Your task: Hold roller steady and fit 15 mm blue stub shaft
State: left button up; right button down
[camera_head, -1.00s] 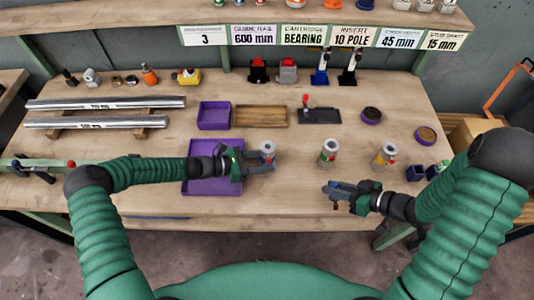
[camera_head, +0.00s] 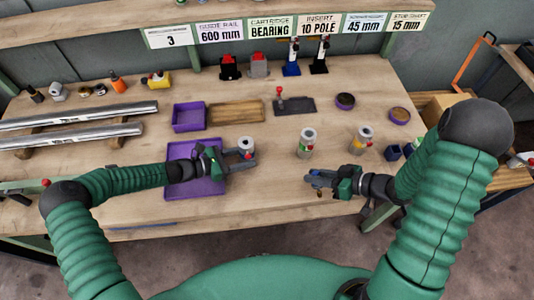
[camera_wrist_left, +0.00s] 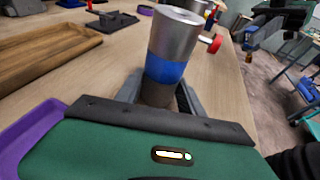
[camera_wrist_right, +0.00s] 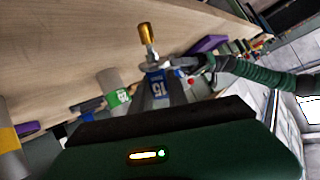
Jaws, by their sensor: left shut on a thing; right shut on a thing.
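My left gripper (camera_head: 238,157) is shut on a grey roller (camera_head: 246,143) above the bench, right of the purple tray. In the left wrist view the roller (camera_wrist_left: 178,42) stands upright between the fingers, with a blue band and a small red knob beside it. My right gripper (camera_head: 314,181) is shut on a blue stub shaft (camera_wrist_right: 160,86) near the bench's front edge. The shaft is marked 15 and has a brass end (camera_wrist_right: 148,36). The right gripper is to the right of the held roller, and shaft and roller are apart. The roller's open end shows as a dark hole.
A green-banded roller (camera_head: 306,142) and a yellow-banded one (camera_head: 361,138) stand behind the right gripper. A purple tray (camera_head: 180,189) lies below the left gripper. Dark blue bins (camera_head: 393,153) sit to the right. A wooden tray (camera_head: 236,112) and a red-handled dark fixture (camera_head: 295,106) are farther back.

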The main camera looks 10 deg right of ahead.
jog(key=shift+w+a, duration=0.1)
jog(key=w+a+r+n+y, duration=0.3)
jog(key=w+a+r, duration=0.3)
jog(key=w+a, duration=0.15)
pick_arm(q)
jog(key=shift+a, duration=0.1)
pick_arm(e)
notch_tip(320, 180, up, 11)
jog(key=n+t+y, duration=0.1)
jog(key=n+y, duration=0.2)
send_over(246, 143)
jog(key=shift+s+a+r, duration=0.1)
jog(key=shift+s, duration=0.25)
jog(key=shift+f, duration=2.95)
jog(key=shift+f, duration=2.6)
jog(key=c, duration=1.2)
grip_release()
